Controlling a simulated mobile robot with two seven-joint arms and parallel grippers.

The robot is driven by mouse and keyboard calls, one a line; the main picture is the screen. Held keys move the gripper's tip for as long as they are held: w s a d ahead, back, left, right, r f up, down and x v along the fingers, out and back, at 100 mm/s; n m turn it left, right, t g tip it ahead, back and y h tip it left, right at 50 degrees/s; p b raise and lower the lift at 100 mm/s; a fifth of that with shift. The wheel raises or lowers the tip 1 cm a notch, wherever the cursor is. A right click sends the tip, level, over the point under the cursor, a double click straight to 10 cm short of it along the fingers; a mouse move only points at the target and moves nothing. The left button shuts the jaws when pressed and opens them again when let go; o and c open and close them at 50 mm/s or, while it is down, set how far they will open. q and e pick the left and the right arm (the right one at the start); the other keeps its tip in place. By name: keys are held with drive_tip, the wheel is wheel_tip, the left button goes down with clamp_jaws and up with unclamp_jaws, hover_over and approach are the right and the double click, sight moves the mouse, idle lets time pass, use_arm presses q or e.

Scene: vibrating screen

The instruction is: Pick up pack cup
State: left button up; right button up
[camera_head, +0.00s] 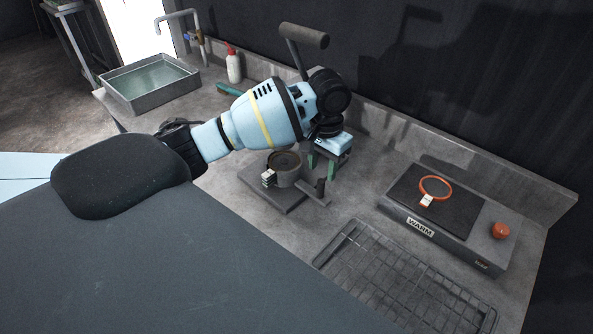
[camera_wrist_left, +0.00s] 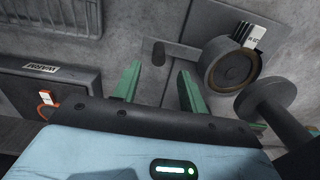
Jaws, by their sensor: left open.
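The pack cup, seemingly the round grey cup (camera_head: 285,170) with a white label, stands upright on a dark flat base plate (camera_head: 266,197) on the counter. It also shows in the left wrist view (camera_wrist_left: 216,66), right of the fingers. My left gripper (camera_head: 322,164) is just right of the cup in the head view, pointing down. Its green fingers (camera_wrist_left: 157,88) are apart, with nothing between them. A bar with a short dark post (camera_wrist_left: 158,52) extends beside the cup, and the post shows just beyond the fingers. My right gripper does not show.
A dark lever with a cylindrical grip (camera_head: 304,37) rises behind my left wrist. A warming plate (camera_head: 470,228) with an orange ring (camera_head: 436,180) sits right. A wire rack (camera_head: 380,268) lies in front. A water basin (camera_head: 150,97) and a bottle (camera_head: 233,68) are back left.

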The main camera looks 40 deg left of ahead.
sight(321, 186)
use_arm(q)
drive_tip(key=shift+d+f+b, duration=0.1)
drive_tip(key=shift+f+b, duration=0.2)
drive_tip(key=shift+f, duration=3.65)
drive_tip(key=shift+r, duration=0.1)
clamp_jaws()
